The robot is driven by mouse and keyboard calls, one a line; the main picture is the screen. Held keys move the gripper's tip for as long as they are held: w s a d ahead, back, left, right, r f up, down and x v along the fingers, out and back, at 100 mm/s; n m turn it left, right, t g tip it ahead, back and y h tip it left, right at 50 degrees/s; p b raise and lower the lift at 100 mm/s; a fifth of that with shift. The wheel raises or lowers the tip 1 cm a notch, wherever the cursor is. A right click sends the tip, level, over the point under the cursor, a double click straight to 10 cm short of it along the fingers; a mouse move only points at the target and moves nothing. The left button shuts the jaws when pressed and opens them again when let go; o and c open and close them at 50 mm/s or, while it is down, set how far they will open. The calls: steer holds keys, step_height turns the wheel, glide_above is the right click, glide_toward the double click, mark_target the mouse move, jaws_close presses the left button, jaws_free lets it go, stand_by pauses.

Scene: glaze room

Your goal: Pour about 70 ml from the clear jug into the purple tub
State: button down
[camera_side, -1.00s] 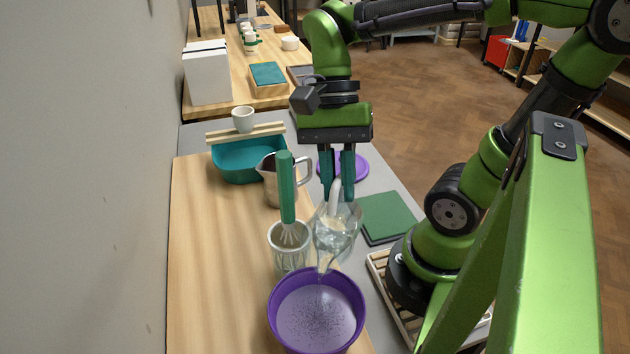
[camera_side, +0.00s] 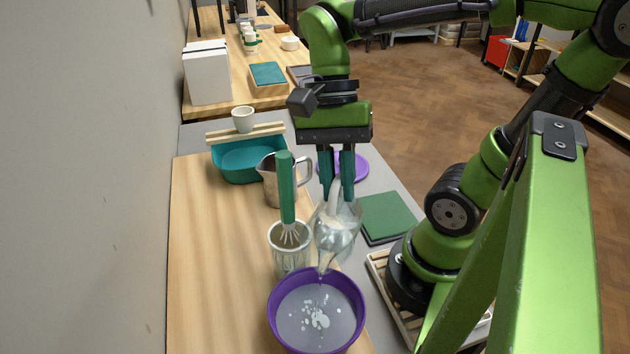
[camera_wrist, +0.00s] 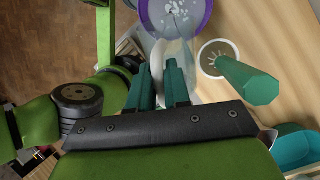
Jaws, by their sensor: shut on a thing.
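My gripper (camera_side: 337,172) is shut on the handle of the clear jug (camera_side: 337,232) and holds it tilted, its spout over the rim of the purple tub (camera_side: 361,299). A thin stream runs from the spout into the tub. Greyish liquid with white patches on its surface lies in the tub. In the wrist view, my gripper (camera_wrist: 160,82) shows at the handle, the clear jug (camera_wrist: 178,50) is partly hidden behind the fingers, and the purple tub (camera_wrist: 207,17) is at the top. The level left in the jug is hard to read.
A glass holding a green-handled whisk (camera_side: 287,190) stands just left of the jug. Behind are a metal pitcher (camera_side: 270,183), a teal basin (camera_side: 236,166) and a purple lid (camera_side: 352,167). A green pad (camera_side: 388,217) lies to the right. The board's left side is clear.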

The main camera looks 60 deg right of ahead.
steer(key=shift+a+r+h, duration=0.2)
steer(key=shift+a+h, duration=0.05)
steer(key=shift+h, duration=0.05)
stand_by(0.4)
steer(key=shift+s+a+r+h, duration=0.2)
steer(key=shift+a+h, duration=0.1)
steer(key=shift+a, duration=0.25)
steer(key=shift+s+a+r+h, duration=0.1)
steer(key=shift+a+r+h, duration=0.15)
steer(key=shift+h, duration=0.15)
stand_by(0.5)
steer(key=d+y, duration=0.1)
steer(key=d+f+y, duration=0.2)
steer(key=d, duration=0.1)
steer(key=shift+w+f, duration=0.2)
steer(key=shift+w, duration=0.1)
steer(key=shift+w+d+r+g+y, duration=0.1)
steer(key=shift+d+g+y, duration=0.25)
steer(key=shift+y, duration=0.5)
steer(key=shift+w+d+r+g+y, duration=0.15)
steer(key=shift+d+y, duration=0.25)
steer(key=shift+y, duration=0.45)
steer(key=shift+f, duration=0.1)
